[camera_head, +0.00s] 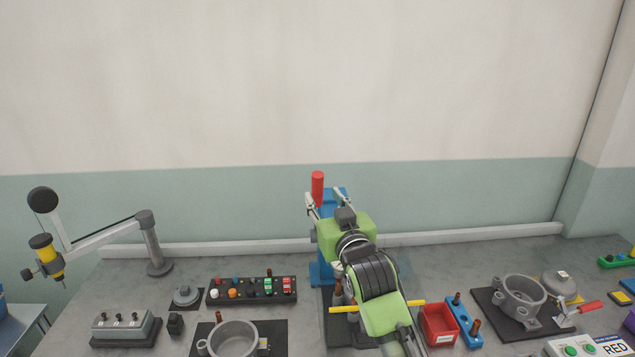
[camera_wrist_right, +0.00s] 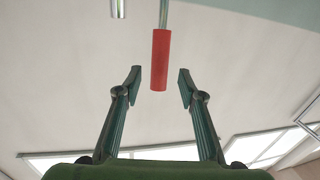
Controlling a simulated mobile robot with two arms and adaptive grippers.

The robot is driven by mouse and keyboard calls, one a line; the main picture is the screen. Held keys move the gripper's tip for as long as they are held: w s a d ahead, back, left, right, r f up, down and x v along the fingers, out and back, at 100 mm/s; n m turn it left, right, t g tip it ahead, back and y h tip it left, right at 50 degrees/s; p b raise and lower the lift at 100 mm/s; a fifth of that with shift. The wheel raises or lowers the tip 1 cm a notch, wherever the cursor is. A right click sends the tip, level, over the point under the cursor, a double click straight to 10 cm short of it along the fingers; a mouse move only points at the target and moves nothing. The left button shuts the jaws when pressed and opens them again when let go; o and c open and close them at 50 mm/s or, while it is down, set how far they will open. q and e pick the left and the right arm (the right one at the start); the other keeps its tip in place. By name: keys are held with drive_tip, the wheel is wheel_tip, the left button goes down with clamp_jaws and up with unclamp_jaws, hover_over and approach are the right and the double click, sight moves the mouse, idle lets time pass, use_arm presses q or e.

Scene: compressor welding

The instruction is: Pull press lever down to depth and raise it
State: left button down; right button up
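The blue press (camera_head: 322,272) stands at the middle of the bench, partly hidden behind my right arm. Its red lever handle (camera_head: 317,188) points up at the top of the press; in the right wrist view the red handle (camera_wrist_right: 160,60) lies between the fingertips. My right gripper (camera_head: 325,197) is at the lever handle, and its fingers (camera_wrist_right: 160,85) are open, one on each side of it. Gaps show on both sides, so neither finger appears to touch it. My left gripper is not in view.
A red bin (camera_head: 438,325) and a blue peg block (camera_head: 464,320) lie right of my arm. A grey housing (camera_head: 520,296) sits farther right. A dark rack (camera_head: 252,290) and another housing (camera_head: 232,342) lie left. A jointed stand (camera_head: 152,243) holds a yellow tool (camera_head: 46,258).

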sight(319, 190)
drive_tip(key=w, duration=0.2)
drive_tip(key=w+a+p, duration=0.1)
drive_tip(key=w, duration=0.1)
drive_tip(key=shift+w+r+p, duration=0.1)
drive_tip(key=shift+w+p, duration=0.15)
drive_tip(key=shift+p, duration=0.05)
drive_tip(key=shift+w+a, duration=0.1)
drive_tip(key=shift+w, duration=0.6)
clamp_jaws()
